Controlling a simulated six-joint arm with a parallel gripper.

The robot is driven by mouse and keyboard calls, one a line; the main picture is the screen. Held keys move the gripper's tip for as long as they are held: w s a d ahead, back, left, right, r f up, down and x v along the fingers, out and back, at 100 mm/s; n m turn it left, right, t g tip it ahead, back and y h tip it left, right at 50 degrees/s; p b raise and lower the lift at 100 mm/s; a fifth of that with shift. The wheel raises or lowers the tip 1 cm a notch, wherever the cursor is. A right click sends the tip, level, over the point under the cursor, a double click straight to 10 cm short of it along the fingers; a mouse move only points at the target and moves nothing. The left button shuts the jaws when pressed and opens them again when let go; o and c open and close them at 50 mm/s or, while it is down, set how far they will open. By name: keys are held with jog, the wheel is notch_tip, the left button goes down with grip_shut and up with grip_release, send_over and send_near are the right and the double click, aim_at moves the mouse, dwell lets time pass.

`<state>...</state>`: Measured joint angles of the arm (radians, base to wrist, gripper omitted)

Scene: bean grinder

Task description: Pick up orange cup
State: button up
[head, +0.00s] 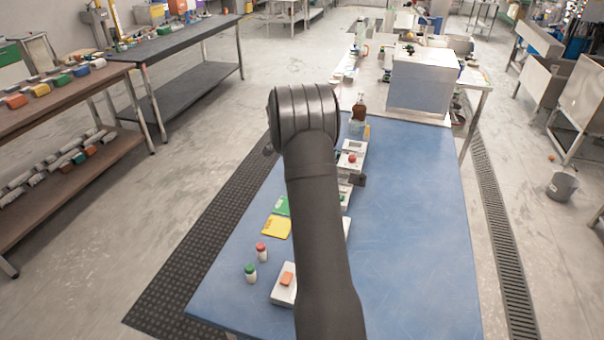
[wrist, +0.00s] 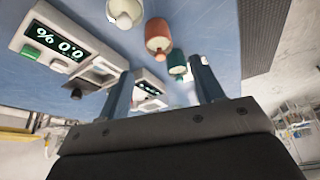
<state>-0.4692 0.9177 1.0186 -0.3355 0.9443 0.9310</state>
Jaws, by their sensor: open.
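The orange cup (wrist: 158,32), with a pale end, shows at the top centre of the wrist view. It stands beyond the gap between my fingertips, apart from them. My gripper (wrist: 161,66) is open and nothing is held between its fingers. A white cup (wrist: 124,10) is cut off by the top edge, and a green cup (wrist: 177,58) is closer to my right-hand finger. In the head view my arm covers the middle of the blue table, and I cannot make out the orange cup or the fingertips there.
A scale with a lit display (wrist: 62,48) lies left in the wrist view. The table's right side is clear.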

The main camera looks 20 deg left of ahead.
jog(key=shift+x, duration=3.15)
jog(key=c, duration=1.1)
